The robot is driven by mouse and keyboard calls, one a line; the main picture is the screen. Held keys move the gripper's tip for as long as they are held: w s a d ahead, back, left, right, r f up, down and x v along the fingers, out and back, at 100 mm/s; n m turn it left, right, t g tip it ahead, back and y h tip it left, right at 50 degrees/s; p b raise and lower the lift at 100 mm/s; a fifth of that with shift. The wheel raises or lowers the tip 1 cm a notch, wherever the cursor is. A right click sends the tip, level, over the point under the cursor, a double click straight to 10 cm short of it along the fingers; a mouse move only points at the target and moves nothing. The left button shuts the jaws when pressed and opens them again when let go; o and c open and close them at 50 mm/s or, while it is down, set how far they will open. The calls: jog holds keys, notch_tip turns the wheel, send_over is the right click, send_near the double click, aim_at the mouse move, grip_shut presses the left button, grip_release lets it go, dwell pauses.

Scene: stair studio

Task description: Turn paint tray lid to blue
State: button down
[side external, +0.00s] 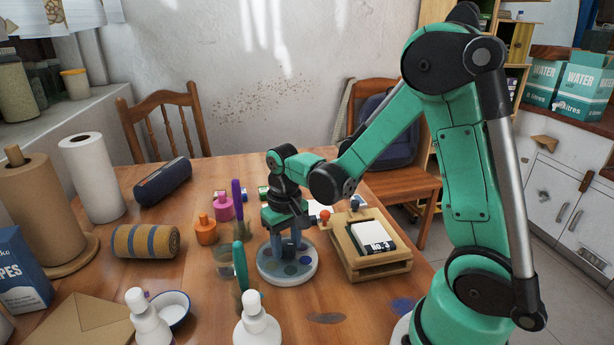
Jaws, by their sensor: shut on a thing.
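The round paint tray (262,275) stands on the wooden table in the middle of the side external view. It has a pale rim, and several dark, muted patches of colour show on its top. My gripper (287,243) points straight down over its centre and is shut on the paint tray lid (303,263). The part of the lid between the fingers is hidden by them. I cannot tell from this view which colour the lid is set to.
A wooden box frame (375,262) with a dark-and-white card stands close on the right. A jar (222,262) and an upright teal object (240,266) stand close on the left. White bottles (258,325) are in front. Orange (206,232) and pink (223,207) bottles stand behind left.

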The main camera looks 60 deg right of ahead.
aim_at(287, 244)
jog(key=shift+m, duration=1)
jog(key=shift+c, duration=2.1)
grip_release()
jog(key=shift+r, duration=2.85)
